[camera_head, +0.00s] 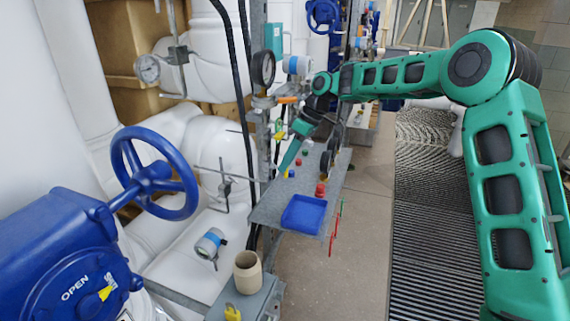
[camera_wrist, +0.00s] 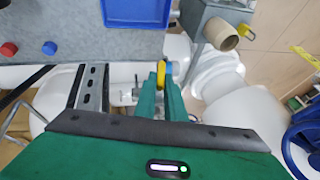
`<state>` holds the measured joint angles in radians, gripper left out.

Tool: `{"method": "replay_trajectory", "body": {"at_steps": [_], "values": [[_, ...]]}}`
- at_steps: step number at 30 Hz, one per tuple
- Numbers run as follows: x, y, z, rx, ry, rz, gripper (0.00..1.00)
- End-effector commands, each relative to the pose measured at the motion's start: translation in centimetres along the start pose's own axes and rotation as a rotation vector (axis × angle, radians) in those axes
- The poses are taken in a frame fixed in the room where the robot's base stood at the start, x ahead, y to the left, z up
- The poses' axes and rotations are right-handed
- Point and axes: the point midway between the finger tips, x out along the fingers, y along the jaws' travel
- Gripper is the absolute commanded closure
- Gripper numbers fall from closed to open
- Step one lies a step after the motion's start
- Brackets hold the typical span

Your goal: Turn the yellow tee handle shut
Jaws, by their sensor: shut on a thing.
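The yellow tee handle (camera_wrist: 161,74) shows edge-on between my fingertips in the wrist view, beside a pale blue round part. My gripper (camera_wrist: 160,84) is shut on it, with one green finger on each side. The fingers hide part of the handle and its stem, so I cannot tell its exact angle. In the head view my gripper (camera_head: 285,171) reaches down to the left edge of the grey shelf. Only a small speck of yellow shows at its tips there.
The grey shelf (camera_head: 268,209) bears a blue tray (camera_head: 304,214) and small red and blue pieces. A beige cup (camera_head: 248,272) stands on a grey box in front. A large blue handwheel (camera_head: 125,157) and white pipes are at left.

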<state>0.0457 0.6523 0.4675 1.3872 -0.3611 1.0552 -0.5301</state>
Motion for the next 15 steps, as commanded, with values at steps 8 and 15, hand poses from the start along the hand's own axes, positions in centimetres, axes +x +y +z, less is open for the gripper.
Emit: {"method": "replay_trajectory", "body": {"at_steps": [8,15], "values": [[-0.2,1.4,0.1,0.089,0.015,-0.185,1.0],[-0.1,1.9,0.2,0.162,0.016,-0.352,1.0]]}}
